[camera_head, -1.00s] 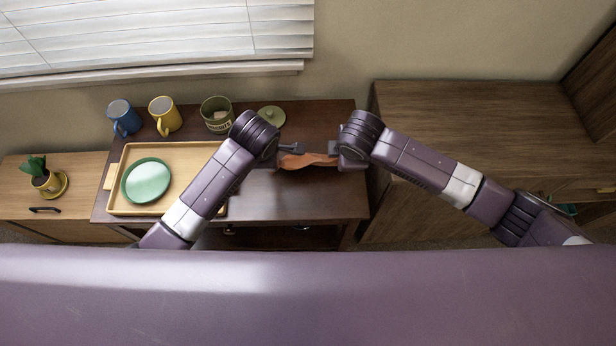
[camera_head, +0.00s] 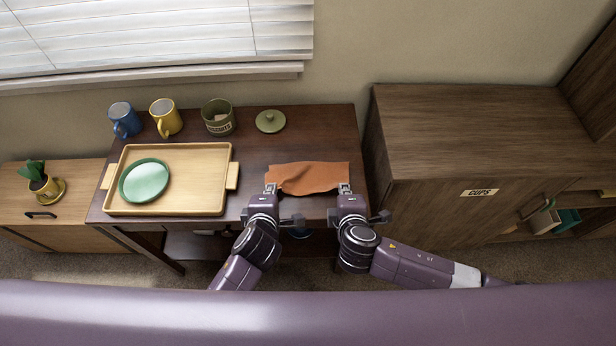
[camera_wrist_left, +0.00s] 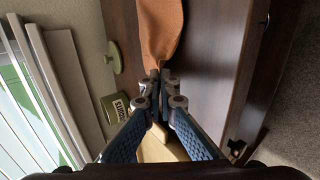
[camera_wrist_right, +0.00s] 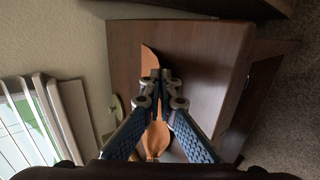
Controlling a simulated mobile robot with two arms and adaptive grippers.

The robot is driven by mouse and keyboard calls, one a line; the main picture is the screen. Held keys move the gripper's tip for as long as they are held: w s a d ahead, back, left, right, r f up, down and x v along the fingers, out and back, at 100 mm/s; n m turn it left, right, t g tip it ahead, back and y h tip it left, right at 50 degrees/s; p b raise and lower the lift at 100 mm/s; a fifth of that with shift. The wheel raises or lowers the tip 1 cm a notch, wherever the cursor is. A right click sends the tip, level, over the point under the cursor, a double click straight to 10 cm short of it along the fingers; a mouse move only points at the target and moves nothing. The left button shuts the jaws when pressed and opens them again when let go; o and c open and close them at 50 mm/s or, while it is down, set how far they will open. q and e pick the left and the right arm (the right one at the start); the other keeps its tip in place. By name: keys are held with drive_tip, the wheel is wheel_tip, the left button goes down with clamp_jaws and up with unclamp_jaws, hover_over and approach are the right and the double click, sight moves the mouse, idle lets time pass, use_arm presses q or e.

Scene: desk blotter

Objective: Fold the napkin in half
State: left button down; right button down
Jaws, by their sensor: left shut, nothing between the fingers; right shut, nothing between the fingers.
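The orange-brown napkin (camera_head: 308,178) lies on the dark desk, right of the tray, as a wide, short strip with a wavy near edge. My left gripper (camera_head: 270,188) is shut and empty at the napkin's near left corner. My right gripper (camera_head: 345,187) is shut and empty at its near right corner. In the left wrist view the napkin (camera_wrist_left: 160,30) extends beyond the closed fingertips (camera_wrist_left: 160,75). In the right wrist view the napkin (camera_wrist_right: 157,140) shows partly behind the closed fingers (camera_wrist_right: 161,78). Whether the fingertips touch the cloth is unclear.
A wooden tray (camera_head: 215,195) with a green plate (camera_head: 145,180) stands left. Blue (camera_head: 124,119) and yellow (camera_head: 166,117) mugs, a green canister (camera_head: 218,117) and its lid (camera_head: 270,121) line the back. A cabinet (camera_head: 450,140) stands right. Desk (camera_head: 325,130) behind the napkin is clear.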

use_arm(q)
drive_tip(key=shift+s+f, duration=0.1)
drive_tip(key=shift+f, duration=0.1)
use_arm(e)
drive_tip(key=shift+f, duration=0.15)
use_arm(q)
drive_tip(key=c, duration=2.6)
unclamp_jaws()
use_arm(e)
drive_tip(key=c, duration=2.7)
unclamp_jaws()
drive_tip(key=shift+c, duration=0.2)
use_arm(q)
drive_tip(key=o, duration=0.7)
use_arm(e)
drive_tip(key=o, duration=0.9)
drive_tip(key=shift+c, duration=0.2)
